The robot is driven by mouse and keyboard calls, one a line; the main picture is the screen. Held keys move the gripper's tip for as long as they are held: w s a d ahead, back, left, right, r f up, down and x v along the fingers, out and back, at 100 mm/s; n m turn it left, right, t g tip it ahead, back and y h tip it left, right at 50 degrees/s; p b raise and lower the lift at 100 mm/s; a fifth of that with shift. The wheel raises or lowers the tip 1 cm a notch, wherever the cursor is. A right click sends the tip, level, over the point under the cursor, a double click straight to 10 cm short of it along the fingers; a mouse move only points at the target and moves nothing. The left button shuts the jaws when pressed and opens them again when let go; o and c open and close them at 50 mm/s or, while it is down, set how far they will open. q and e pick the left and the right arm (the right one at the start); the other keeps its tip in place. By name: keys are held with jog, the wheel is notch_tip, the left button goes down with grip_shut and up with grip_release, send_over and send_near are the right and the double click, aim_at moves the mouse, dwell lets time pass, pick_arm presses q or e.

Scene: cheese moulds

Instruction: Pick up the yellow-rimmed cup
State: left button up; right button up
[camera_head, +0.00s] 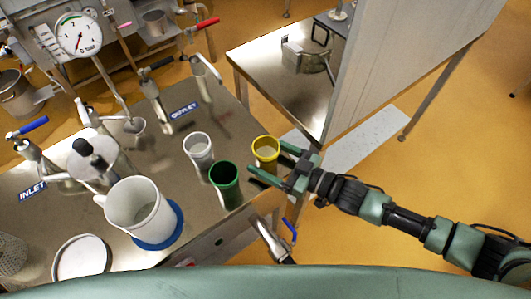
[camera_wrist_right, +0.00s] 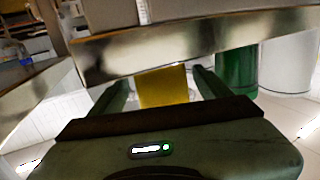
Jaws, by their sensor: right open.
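The yellow-rimmed cup (camera_head: 266,151) stands near the right edge of the steel table. In the right wrist view its yellow side (camera_wrist_right: 166,86) shows between the two fingers. My right gripper (camera_head: 272,161) is open, with one finger at each side of the cup. I cannot tell whether the fingers touch it. The green cup (camera_head: 225,183) stands close by, left of and nearer than the yellow one; it also shows in the wrist view (camera_wrist_right: 237,70). My left gripper is not in view.
A white cup (camera_head: 198,150) stands behind the green cup. A white jug (camera_head: 137,206) on a blue base and a white round lid (camera_head: 82,259) are farther left. Valves and pipes fill the table's back. A grey panel (camera_head: 400,60) stands beyond my right arm.

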jog(key=x, duration=0.3)
jog(key=shift+a+f, duration=0.15)
jog(key=shift+a, duration=0.05)
jog(key=c, duration=1.6)
